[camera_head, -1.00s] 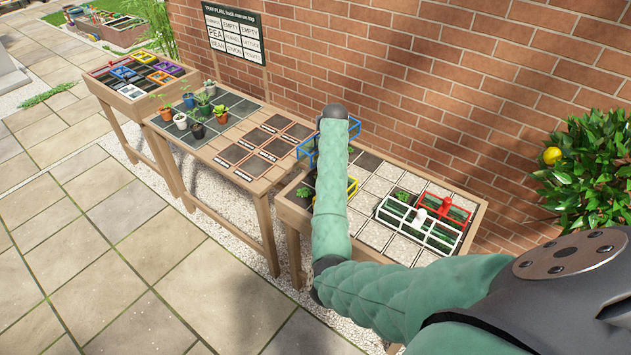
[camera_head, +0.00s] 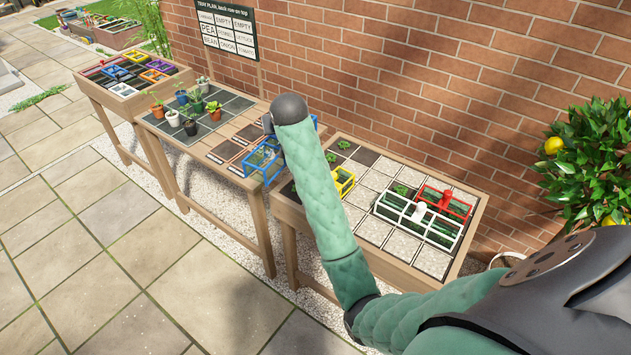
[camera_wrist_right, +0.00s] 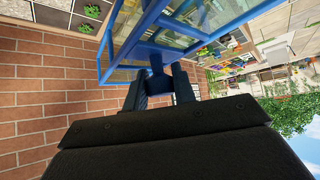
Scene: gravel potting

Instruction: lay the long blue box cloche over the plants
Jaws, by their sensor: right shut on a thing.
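The long blue box cloche (camera_head: 262,163) has a blue frame with clear panes. In the head view it hangs over the right end of the middle table, partly hidden by my right arm. My right gripper (camera_wrist_right: 159,84) is shut on its blue knob (camera_wrist_right: 157,62) in the wrist view; in the head view the arm hides the grip. Small green plants (camera_head: 400,189) grow in the right-hand tray, several under or beside other cloches. Potted plants (camera_head: 214,111) stand on the dark squares of the middle table. My left gripper is not in view.
The right-hand tray (camera_head: 388,273) holds a yellow cloche (camera_head: 344,181), a white cloche (camera_head: 417,221) and a red cloche (camera_head: 456,207). A crate (camera_head: 122,93) of small coloured frames stands at far left. A brick wall (camera_head: 420,80) and tray-plan board (camera_head: 227,31) stand behind.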

